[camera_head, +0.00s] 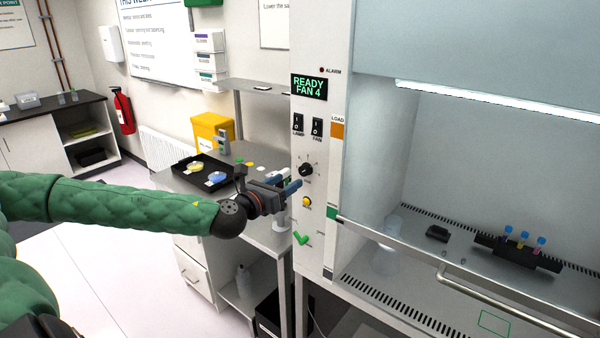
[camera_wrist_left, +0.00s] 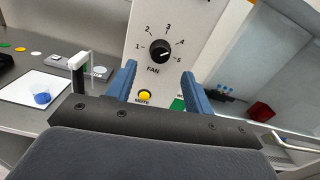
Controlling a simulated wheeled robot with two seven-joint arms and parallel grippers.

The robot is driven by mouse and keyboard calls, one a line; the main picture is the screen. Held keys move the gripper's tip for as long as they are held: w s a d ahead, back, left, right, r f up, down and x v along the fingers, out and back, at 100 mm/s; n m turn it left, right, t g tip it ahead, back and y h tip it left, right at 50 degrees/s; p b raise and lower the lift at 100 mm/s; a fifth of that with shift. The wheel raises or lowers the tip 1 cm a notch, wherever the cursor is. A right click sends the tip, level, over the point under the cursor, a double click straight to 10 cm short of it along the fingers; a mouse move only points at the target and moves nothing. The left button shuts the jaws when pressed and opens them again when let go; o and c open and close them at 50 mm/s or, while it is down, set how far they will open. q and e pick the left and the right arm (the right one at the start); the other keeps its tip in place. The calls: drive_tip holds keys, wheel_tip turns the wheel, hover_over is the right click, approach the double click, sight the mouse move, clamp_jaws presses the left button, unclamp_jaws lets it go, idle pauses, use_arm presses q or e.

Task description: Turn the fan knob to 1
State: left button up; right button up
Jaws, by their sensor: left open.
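The black fan knob (camera_head: 306,170) is on the white front panel of the cabinet, below the LAMP and FAN switches. In the left wrist view the knob (camera_wrist_left: 160,51) sits inside a dial marked 1 to 5, with FAN printed below it. A small pale mark shows on its face, turned to the right. The display (camera_head: 309,87) reads READY FAN 4. My left gripper (camera_head: 291,186) is just in front of the panel, slightly below and left of the knob. Its blue fingers (camera_wrist_left: 158,76) are open, with nothing between them, and appear apart from the knob.
A yellow MUTE button (camera_head: 306,201) is just below the knob. The cabinet's sash handle (camera_head: 490,300) runs to the right. A side bench holds a black tray (camera_head: 205,172) and a yellow bin (camera_head: 212,132). A tube rack (camera_head: 517,252) stands inside the cabinet.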

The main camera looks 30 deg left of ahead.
sight(302, 172)
use_arm(q)
drive_tip(key=shift+w+r+p, duration=0.1)
drive_tip(key=shift+w+p, duration=0.4)
drive_tip(key=shift+w, duration=0.4)
drive_tip(key=shift+w+d+p, duration=0.2)
drive_tip(key=shift+w+p, duration=0.95)
drive_tip(key=shift+w, duration=0.75)
drive_tip(key=shift+w+p, duration=0.25)
drive_tip(key=shift+p, duration=0.1)
drive_tip(key=shift+w+d, duration=0.1)
drive_tip(key=shift+w, duration=0.25)
use_arm(e)
drive_tip(key=shift+s+d+r, duration=0.15)
drive_tip(key=shift+s+r, duration=0.3)
drive_tip(key=shift+s, duration=0.35)
drive_tip(key=shift+s+d+r, duration=0.1)
drive_tip(key=shift+s+r, duration=0.4)
drive_tip(key=shift+s, duration=0.25)
drive_tip(key=shift+s+d+r, duration=0.15)
drive_tip(key=shift+s+r, duration=0.3)
drive_tip(key=shift+s, duration=0.35)
use_arm(q)
drive_tip(key=shift+c, duration=0.2)
use_arm(e)
drive_tip(key=shift+s+d, duration=0.1)
use_arm(q)
drive_tip(key=c, duration=0.9)
use_arm(e)
drive_tip(key=shift+s+d+f, duration=0.1)
drive_tip(key=shift+s+f, duration=0.05)
